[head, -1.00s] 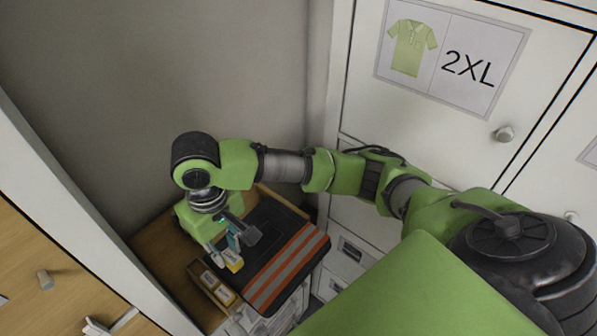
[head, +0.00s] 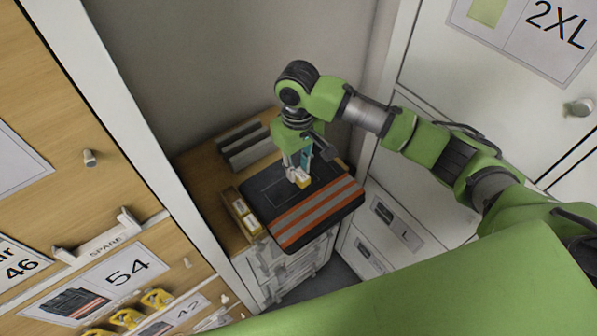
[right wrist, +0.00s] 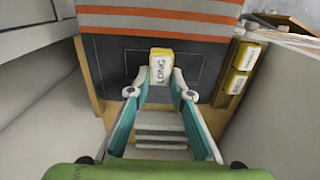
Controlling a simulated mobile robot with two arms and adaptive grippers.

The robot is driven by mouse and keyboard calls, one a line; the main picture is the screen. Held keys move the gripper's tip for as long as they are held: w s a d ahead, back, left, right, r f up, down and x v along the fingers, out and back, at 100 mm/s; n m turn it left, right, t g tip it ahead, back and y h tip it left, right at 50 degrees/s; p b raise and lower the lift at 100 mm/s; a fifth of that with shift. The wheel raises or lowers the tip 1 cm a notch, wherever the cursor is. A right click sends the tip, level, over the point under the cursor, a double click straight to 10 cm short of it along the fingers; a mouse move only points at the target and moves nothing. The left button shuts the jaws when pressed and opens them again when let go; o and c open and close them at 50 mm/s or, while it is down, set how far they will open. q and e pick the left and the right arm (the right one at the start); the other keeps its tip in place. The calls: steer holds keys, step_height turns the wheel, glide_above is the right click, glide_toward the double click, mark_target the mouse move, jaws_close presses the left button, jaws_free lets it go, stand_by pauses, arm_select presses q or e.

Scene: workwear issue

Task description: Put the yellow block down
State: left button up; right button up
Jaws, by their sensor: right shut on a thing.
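The yellow block (head: 302,182) has a white label face. In the right wrist view the block (right wrist: 161,66) shows the word LONG. My right gripper (head: 297,174) is shut on it, with one finger on each side in the right wrist view (right wrist: 163,78). The block is over the black folded garment (head: 333,172), near its thin outlined rectangle and its orange and grey stripes. I cannot tell whether the block touches the black surface. My left gripper is in neither view.
A small wooden tray (head: 237,222) with yellow-and-white blocks stands left of the garment. A grey slotted rack (head: 228,146) is behind, on the wooden top (head: 196,178). A wall and cabinets close in the corner. Shelves with labels and yellow items are at lower left.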

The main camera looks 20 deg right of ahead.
mark_target(298, 175)
steer(key=shift+w+d+f, duration=0.1)
steer(key=shift+w+f, duration=0.35)
steer(key=shift+f, duration=0.05)
step_height(298, 175, down, 3)
steer(key=shift+w+d+p, duration=0.1)
steer(key=shift+w+p, duration=0.05)
steer(key=shift+p, duration=0.5)
steer(key=shift+f, duration=0.3)
steer(key=shift+f, duration=0.15)
steer(key=o, duration=1)
step_height(298, 175, up, 12)
steer(key=shift+r+b, duration=0.2)
steer(key=shift+b, duration=0.85)
